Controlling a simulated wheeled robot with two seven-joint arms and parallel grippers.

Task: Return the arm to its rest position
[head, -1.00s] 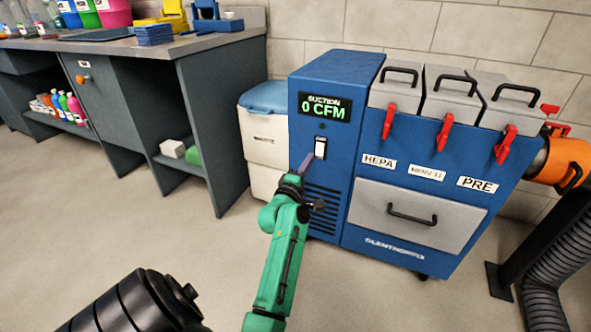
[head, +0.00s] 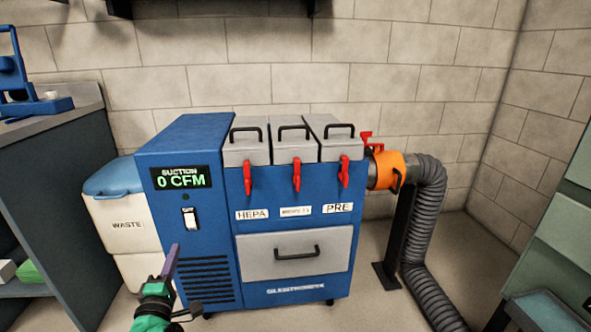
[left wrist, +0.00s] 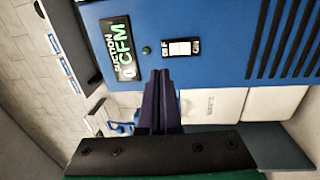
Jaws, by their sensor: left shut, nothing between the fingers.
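My left gripper (head: 172,264) is green with dark purple fingers. In the head view it is at the lower left, in front of the blue suction unit (head: 300,238). Its fingers are shut and hold nothing; they also show closed together in the left wrist view (left wrist: 160,82). The fingertips are just below the white power switch (head: 190,219) in the head view and appear apart from it. The switch also shows in the left wrist view (left wrist: 180,48). The display (head: 180,178) reads 0 CFM. My right gripper is in neither current view.
A white waste bin (head: 125,222) with a blue lid stands left of the unit, beside a dark bench (head: 70,170). An orange coupling (head: 388,170) and grey hose (head: 428,230) are on the right. A green cabinet (head: 560,220) stands at the far right.

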